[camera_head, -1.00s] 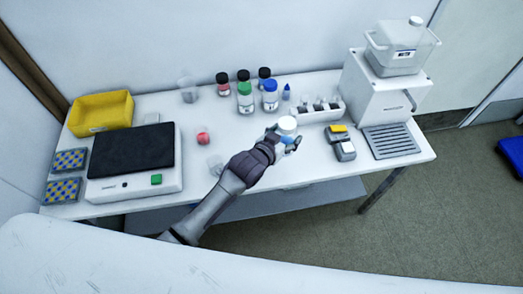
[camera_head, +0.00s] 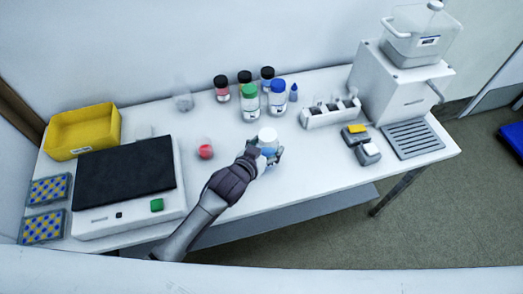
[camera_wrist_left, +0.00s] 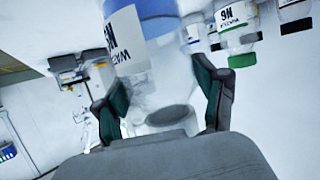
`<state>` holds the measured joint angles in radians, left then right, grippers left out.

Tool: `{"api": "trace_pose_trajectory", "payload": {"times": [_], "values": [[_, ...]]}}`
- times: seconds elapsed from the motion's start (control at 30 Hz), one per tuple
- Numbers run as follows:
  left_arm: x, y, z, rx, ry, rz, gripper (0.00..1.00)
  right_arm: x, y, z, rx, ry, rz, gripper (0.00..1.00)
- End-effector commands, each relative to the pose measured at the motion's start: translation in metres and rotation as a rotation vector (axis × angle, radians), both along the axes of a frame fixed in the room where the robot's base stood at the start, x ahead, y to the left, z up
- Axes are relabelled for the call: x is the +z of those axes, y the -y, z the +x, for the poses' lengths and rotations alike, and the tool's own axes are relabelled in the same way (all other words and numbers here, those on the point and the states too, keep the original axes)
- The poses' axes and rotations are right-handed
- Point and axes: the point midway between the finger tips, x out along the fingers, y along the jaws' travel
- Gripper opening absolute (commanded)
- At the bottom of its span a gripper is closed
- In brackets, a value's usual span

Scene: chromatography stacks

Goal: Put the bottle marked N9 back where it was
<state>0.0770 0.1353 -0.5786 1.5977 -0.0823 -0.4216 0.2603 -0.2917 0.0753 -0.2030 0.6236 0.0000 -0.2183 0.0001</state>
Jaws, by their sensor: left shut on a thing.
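My left gripper (camera_head: 270,157) is shut around a clear bottle (camera_head: 268,137) with a white top and blue in its lower part. It holds the bottle upright over the front middle of the bench, in front of the bottle group. In the left wrist view the held bottle (camera_wrist_left: 128,42) appears inverted, with a white label and a blue band. The label's mark seems to be N and 9, but its orientation makes it hard to read. The fingers (camera_wrist_left: 165,105) stand on both sides of the bottle. My right gripper is not in view.
Several capped bottles (camera_head: 249,102) stand behind the gripper. Bare bench lies between the gripper and blocks.

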Motion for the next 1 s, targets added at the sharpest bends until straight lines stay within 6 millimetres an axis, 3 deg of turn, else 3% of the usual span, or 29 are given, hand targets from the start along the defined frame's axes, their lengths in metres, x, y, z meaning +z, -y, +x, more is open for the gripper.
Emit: {"api": "trace_pose_trajectory", "payload": {"times": [0.03, 0.2, 0.53, 0.57, 0.6, 0.7, 1.0], "values": [[-0.016, 0.001, -0.002, -0.001, 0.003, -0.001, 0.22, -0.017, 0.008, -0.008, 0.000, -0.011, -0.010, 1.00], [-0.022, 0.003, -0.006, -0.003, 0.003, 0.000, 0.22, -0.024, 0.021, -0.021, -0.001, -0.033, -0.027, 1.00], [-0.025, 0.003, -0.005, -0.002, 0.001, 0.000, 0.22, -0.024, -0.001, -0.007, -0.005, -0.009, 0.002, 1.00], [-0.026, 0.002, -0.006, -0.002, -0.001, 0.002, 0.74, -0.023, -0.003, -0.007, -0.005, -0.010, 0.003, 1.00], [-0.025, 0.002, -0.006, -0.002, -0.001, 0.002, 0.81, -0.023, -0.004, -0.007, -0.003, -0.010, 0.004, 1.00], [-0.025, 0.002, -0.006, -0.002, -0.001, 0.002, 0.96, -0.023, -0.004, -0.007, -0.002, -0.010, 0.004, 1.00], [-0.025, 0.002, -0.006, -0.002, 0.000, 0.002, 0.96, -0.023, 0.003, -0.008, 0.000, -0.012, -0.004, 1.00]]}}
